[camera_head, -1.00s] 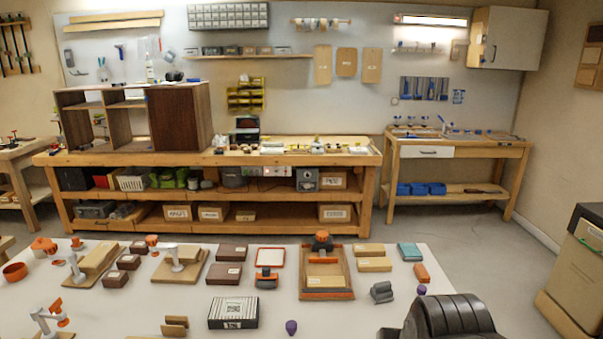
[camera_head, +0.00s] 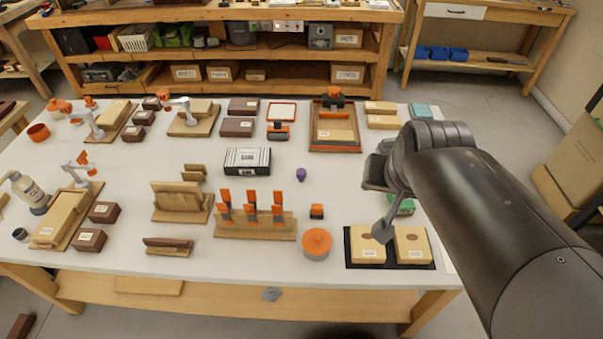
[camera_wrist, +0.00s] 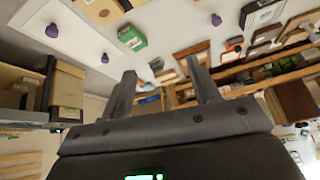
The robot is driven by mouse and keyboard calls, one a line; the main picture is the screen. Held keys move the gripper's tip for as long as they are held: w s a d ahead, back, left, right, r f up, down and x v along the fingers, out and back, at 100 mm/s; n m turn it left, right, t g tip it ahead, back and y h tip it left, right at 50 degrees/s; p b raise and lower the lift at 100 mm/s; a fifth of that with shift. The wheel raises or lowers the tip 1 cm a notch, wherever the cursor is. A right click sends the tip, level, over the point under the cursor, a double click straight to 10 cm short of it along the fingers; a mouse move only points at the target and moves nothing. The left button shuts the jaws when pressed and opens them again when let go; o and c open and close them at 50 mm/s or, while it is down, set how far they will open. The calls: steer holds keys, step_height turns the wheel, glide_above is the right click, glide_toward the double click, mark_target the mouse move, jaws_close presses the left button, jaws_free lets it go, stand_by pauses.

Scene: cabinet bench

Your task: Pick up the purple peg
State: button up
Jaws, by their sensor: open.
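A small purple peg (camera_head: 301,174) stands on the white table in the head view, right of the black-and-white striped box. In the wrist view, which is strongly tilted, small purple pieces show at the upper left (camera_wrist: 52,30), lower down (camera_wrist: 105,58) and at the top right of centre (camera_wrist: 216,20). I cannot tell which of these is the peg in the head view. My gripper (camera_wrist: 160,70) is open, with nothing between its fingers. In the head view my arm reaches over the table's right side, right of the peg and apart from it, and hides part of the table.
The striped box (camera_head: 247,160) is left of the peg. A wooden rack with orange-handled tools (camera_head: 255,228), an orange-lidded round pot (camera_head: 316,243) and a black tray with two tan boxes (camera_head: 390,265) stand nearer. Bare tabletop surrounds the peg.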

steer(key=w+a+f+m, duration=0.45)
steer(key=w+f, duration=0.25)
steer(key=w, duration=0.5)
steer(key=m+t+y, duration=0.5)
steer(key=m+t, duration=0.1)
steer(key=m, duration=1.9)
glide_above(300, 171)
steer(key=s, duration=0.1)
steer(key=f, duration=1.5)
steer(key=shift+s+d, duration=0.1)
steer(key=shift+d, duration=0.3)
steer(key=shift+f+t, duration=0.3)
steer(key=shift+f, duration=1.6)
step_height(300, 171, down, 2)
steer(key=shift+f, duration=0.15)
steer(key=shift+w+a+f, duration=0.35)
steer(key=shift+w+f, duration=0.35)
steer(key=shift+w, duration=0.15)
steer(key=shift+w+a+f, duration=0.15)
steer(key=shift+w+f, duration=0.05)
steer(key=shift+w, duration=0.3)
steer(key=shift+c, duration=0.4)
steer(key=c, duration=1)
